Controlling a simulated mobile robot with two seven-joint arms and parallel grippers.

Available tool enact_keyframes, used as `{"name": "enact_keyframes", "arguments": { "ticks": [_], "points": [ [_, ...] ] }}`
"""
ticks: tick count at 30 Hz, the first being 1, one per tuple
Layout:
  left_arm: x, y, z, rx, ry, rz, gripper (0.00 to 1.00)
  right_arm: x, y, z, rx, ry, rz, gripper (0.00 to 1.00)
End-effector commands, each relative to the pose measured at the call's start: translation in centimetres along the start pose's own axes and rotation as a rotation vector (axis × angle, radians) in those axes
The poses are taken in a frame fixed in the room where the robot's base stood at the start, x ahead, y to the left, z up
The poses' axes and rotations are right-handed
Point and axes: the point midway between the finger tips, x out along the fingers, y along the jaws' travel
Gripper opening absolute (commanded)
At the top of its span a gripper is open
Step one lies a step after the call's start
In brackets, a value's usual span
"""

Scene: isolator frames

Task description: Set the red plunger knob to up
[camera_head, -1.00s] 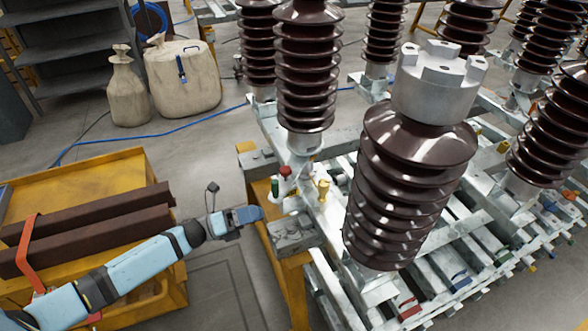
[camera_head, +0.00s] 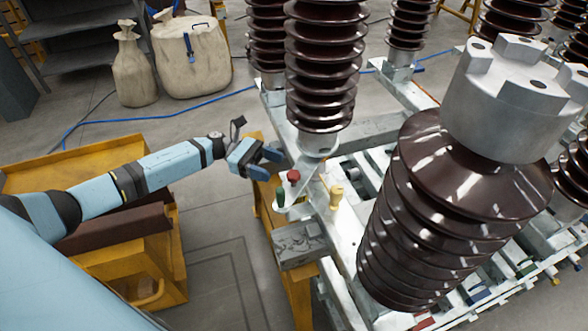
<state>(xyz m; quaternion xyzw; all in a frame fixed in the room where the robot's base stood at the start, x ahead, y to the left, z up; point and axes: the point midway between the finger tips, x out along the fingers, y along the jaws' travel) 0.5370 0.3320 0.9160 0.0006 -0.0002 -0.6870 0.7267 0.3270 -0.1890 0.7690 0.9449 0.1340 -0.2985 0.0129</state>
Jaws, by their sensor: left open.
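The red plunger knob (camera_head: 293,176) is a small round cap on a pale panel at the near left end of the metal frame. A gap shows between fingers and knob in the picture; the exact depth is hard to tell. My right gripper is not in view.
A tall brown insulator (camera_head: 320,75) rises just behind the knobs, and a larger one (camera_head: 440,220) stands to the right. A yellow post (camera_head: 300,295) and a grey box (camera_head: 298,245) are below the knobs. A yellow cart (camera_head: 150,270) stands at lower left.

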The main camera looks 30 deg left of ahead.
Motion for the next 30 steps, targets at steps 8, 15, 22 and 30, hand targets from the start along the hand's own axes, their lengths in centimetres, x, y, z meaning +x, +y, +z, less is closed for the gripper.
{"name": "enact_keyframes", "arguments": {
  "ticks": [8, 15, 22, 30],
  "points": [
    [5.2, 0.0, 0.2, 0.000, -0.002, 0.000, 0.62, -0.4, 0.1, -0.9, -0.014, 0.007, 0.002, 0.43],
    [6.9, 0.0, 0.0, -0.001, -0.001, 0.001, 0.62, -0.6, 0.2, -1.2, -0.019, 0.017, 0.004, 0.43],
    [7.0, 0.0, 0.0, -0.001, 0.000, 0.001, 0.62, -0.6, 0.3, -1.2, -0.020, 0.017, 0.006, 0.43],
    [6.9, 0.0, 0.0, -0.001, 0.000, 0.001, 0.09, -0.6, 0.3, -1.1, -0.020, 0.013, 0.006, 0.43]
  ]
}}
